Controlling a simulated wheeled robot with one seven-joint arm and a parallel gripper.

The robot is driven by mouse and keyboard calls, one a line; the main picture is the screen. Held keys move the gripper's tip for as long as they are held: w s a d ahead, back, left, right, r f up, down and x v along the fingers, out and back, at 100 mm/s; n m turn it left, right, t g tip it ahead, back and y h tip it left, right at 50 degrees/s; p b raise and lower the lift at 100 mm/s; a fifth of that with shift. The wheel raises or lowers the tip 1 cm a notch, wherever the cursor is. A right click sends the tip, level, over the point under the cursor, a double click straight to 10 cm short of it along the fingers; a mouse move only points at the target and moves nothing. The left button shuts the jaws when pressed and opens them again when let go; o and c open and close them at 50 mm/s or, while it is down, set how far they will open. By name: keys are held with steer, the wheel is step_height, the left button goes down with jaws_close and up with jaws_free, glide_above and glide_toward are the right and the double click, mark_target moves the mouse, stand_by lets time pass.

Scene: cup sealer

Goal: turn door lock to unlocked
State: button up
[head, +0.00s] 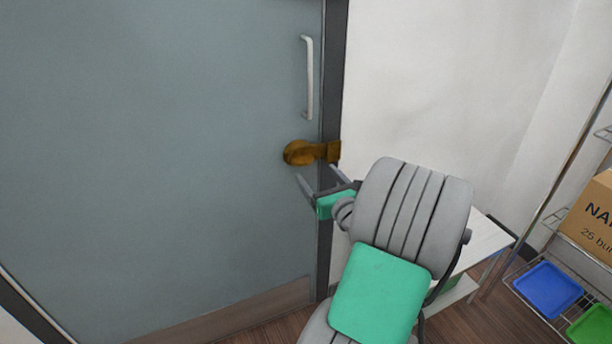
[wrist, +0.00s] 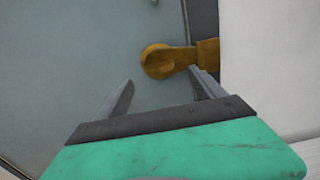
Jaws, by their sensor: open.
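The brass door lock (head: 298,152) sits near the right edge of the grey door (head: 160,150), below the handle. Its bar reaches right across the dark door frame. In the wrist view the round lock body (wrist: 158,62) and its bar (wrist: 205,54) show just beyond my fingertips. My gripper (head: 320,179) is open and empty, just below the lock and apart from it. Its two fingers (wrist: 160,85) point toward the lock in the wrist view, with a clear gap between them. My right fingertip looks close to the bar; I cannot tell whether it touches.
A pale vertical door handle (head: 309,78) is above the lock. A white table (head: 486,240) stands behind my arm on the right. A wire rack at far right holds a cardboard box (head: 598,215), a blue tray (head: 548,289) and a green tray (head: 594,325).

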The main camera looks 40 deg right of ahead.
mark_target(306, 163)
steer(key=x, duration=0.7)
steer(key=shift+w+r, duration=0.1)
steer(key=shift+w, duration=0.15)
steer(key=shift+c, duration=0.5)
steer(key=shift+a, duration=0.1)
jaws_close()
